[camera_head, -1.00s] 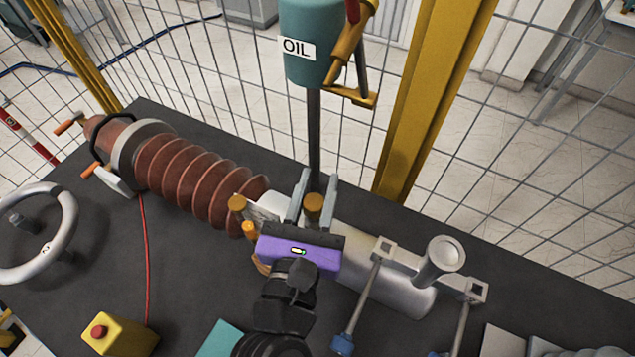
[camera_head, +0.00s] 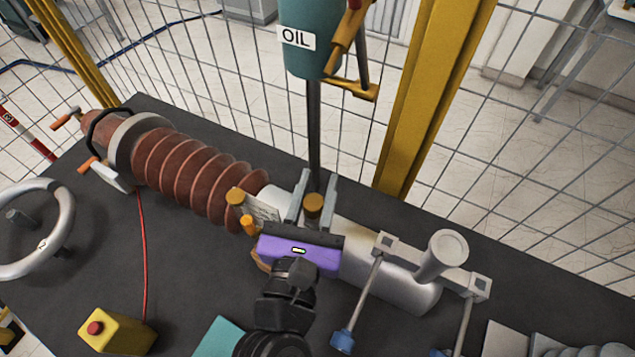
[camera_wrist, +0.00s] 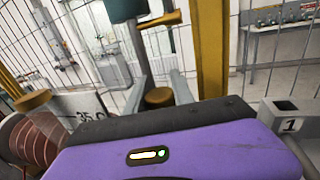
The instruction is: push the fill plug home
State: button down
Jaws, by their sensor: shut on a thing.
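The fill plug (camera_head: 314,204) has a round brown-orange top and stands upright on the silver body of the bushing (camera_head: 370,260). My gripper (camera_head: 316,186) is purple with two grey fingers, one on each side of the plug, and is shut on it. In the wrist view the plug (camera_wrist: 158,97) shows between the fingers (camera_wrist: 157,90), just beyond the purple housing. The housing hides the plug's lower part and its seat, so I cannot tell how deep it sits.
Clamp brackets (camera_head: 386,245) and an upright silver pipe (camera_head: 442,255) stand to the right. Wire fencing closes the back.

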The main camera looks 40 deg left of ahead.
jog(key=shift+f+b, duration=0.5)
jog(key=shift+f, duration=0.45)
jog(key=c, duration=1)
grip_release()
jog(key=shift+s, duration=0.1)
jog(key=b+v, duration=0.1)
jog(key=v, duration=0.5)
jog(key=shift+s+d+f+b, duration=0.1)
jog(key=shift+s+d+b, duration=0.05)
jog(key=shift+s+b, duration=0.25)
jog(key=shift+s+d, duration=0.3)
jog(key=shift+s, duration=0.05)
